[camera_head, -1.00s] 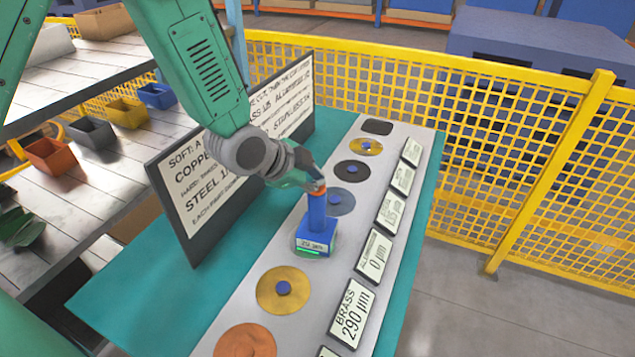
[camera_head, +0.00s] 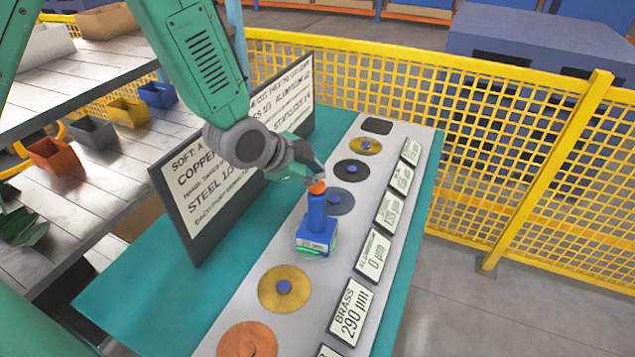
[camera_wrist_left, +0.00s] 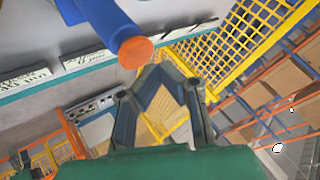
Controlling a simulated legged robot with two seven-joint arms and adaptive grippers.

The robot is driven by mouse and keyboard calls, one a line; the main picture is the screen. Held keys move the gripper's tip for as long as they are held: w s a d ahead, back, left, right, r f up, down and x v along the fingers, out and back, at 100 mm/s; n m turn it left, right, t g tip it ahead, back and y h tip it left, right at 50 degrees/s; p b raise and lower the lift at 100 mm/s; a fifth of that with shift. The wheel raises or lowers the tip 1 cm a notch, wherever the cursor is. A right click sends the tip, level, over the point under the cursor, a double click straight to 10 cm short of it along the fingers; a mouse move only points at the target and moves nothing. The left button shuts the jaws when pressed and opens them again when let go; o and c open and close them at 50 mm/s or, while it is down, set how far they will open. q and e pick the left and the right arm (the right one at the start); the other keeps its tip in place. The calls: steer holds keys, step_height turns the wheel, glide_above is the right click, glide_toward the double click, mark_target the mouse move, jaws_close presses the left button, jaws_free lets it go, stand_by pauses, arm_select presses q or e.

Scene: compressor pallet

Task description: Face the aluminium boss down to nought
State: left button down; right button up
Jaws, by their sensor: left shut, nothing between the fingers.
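A blue upright tool (camera_head: 317,222) with an orange top (camera_head: 317,187) stands on the grey strip, over the spot beside the card "ALUMINIUM 0 µm" (camera_head: 373,255). Its base hides the aluminium boss. A small readout (camera_head: 313,247) on its base is too blurred to read, with a green bar below. My left gripper (camera_head: 319,178) is shut and empty, just above and behind the orange top. In the left wrist view the gripper (camera_wrist_left: 160,70) points past the orange end (camera_wrist_left: 135,51) of the blue tool, apart from it. My right gripper is not in view.
A card reads "BRASS 290 µm" (camera_head: 349,311). A dark-framed sign (camera_head: 212,190) stands left. A yellow fence (camera_head: 470,130) runs behind and right.

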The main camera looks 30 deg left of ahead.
mark_target(316, 185)
arm_select(q)
steer(key=shift+r+p, duration=2.2)
steer(key=shift+r, duration=0.4)
steer(key=shift+f, duration=0.1)
